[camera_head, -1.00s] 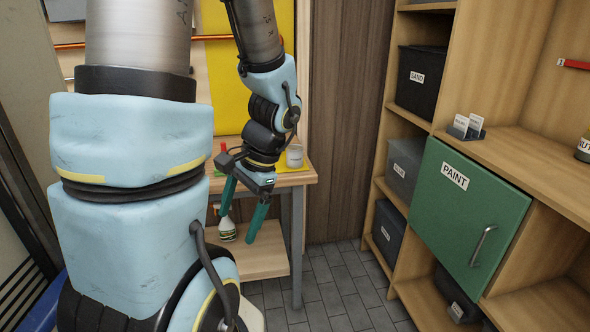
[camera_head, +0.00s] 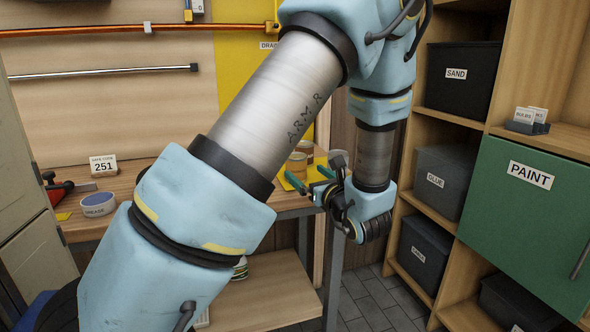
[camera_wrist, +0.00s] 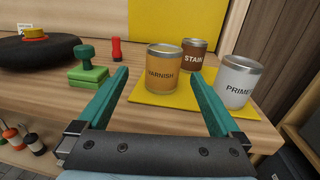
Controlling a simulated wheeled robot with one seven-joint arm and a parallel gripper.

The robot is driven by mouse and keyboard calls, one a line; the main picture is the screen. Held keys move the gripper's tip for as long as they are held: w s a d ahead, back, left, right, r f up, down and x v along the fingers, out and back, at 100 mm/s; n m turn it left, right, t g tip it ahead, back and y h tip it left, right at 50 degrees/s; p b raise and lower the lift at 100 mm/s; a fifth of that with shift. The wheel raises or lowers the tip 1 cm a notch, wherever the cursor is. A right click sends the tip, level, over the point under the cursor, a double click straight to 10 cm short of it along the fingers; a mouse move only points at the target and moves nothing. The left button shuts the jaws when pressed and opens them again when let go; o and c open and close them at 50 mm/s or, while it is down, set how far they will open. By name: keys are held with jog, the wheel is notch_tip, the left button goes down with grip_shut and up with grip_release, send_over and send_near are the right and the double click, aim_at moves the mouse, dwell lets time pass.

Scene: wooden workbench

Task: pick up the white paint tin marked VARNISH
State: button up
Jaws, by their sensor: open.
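The tin marked VARNISH (camera_wrist: 163,72) is tan-orange, not white, and stands upright on a yellow mat (camera_wrist: 170,98) on the bench in the wrist view. A white tin (camera_wrist: 237,84) marked PRIME, its label end cut off, stands to its right. A brown tin marked STAIN (camera_wrist: 194,52) stands behind, between them. My gripper (camera_wrist: 159,73) is open and empty, its green fingers pointing towards the VARNISH tin, which appears beyond and between the tips. In the head view my gripper (camera_head: 303,171) is at the bench's right end, beside the tins (camera_head: 297,164); my arm partly hides them.
A green stamp-like object (camera_wrist: 88,68), a small red object (camera_wrist: 116,48) and a black round thing with an orange knob (camera_wrist: 36,46) lie left on the bench. A shelf with a green PAINT door (camera_head: 530,215) and dark bins stands right of the bench (camera_head: 125,185).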

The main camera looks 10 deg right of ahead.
jog(key=shift+d+p+x, duration=0.15)
jog(key=shift+p+x, duration=0.1)
jog(key=shift+x, duration=1.4)
jog(key=shift+d+p+x, duration=0.1)
jog(key=shift+p+x, duration=0.1)
jog(key=shift+x, duration=1.45)
jog(key=shift+f, duration=0.15)
grip_shut()
